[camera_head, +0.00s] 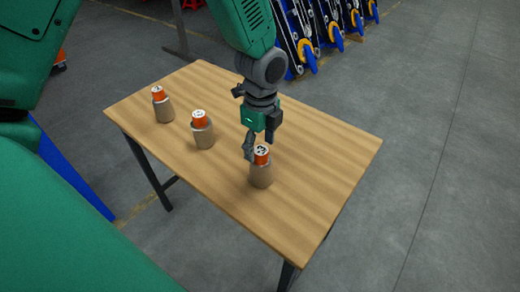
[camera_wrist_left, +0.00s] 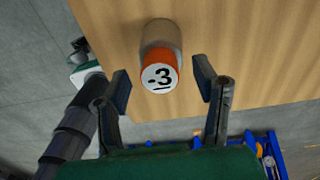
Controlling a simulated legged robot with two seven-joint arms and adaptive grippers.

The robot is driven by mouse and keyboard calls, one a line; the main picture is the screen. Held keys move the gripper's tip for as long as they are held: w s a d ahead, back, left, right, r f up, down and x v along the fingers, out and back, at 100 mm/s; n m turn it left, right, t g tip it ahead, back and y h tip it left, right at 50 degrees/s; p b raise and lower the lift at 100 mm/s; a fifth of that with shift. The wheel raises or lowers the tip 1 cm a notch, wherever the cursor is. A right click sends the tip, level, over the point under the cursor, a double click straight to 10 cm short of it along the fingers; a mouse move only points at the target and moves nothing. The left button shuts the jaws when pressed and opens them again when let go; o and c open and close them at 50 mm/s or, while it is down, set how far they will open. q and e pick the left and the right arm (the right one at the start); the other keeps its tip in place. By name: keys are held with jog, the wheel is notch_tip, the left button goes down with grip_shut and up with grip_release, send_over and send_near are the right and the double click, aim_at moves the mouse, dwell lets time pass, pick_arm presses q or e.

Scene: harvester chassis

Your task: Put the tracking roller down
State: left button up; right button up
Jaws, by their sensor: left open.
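Three rollers stand upright on the wooden table, each with an orange top, a white numbered cap and a grey-brown lower part. The nearest roller (camera_head: 261,169), marked 3, stands near the table's front edge. The other two, a middle roller (camera_head: 203,131) and a far-left roller (camera_head: 162,106), stand to its left. My left gripper (camera_head: 260,146) is open, just above and behind the nearest roller. In the left wrist view, roller 3 (camera_wrist_left: 160,62) shows between and beyond the two spread fingers (camera_wrist_left: 168,92), with a gap on each side.
The wooden table (camera_head: 325,160) is bare on its right side and at the back. Blue racks (camera_head: 300,35) with orange wheels stand on the grey floor behind it.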

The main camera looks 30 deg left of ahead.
pick_arm(q)
notch_tip(320, 180, up, 10)
jog(key=p, duration=0.1)
jog(key=shift+f, duration=0.15)
jog(key=shift+w+d, duration=0.1)
dwell(0.4)
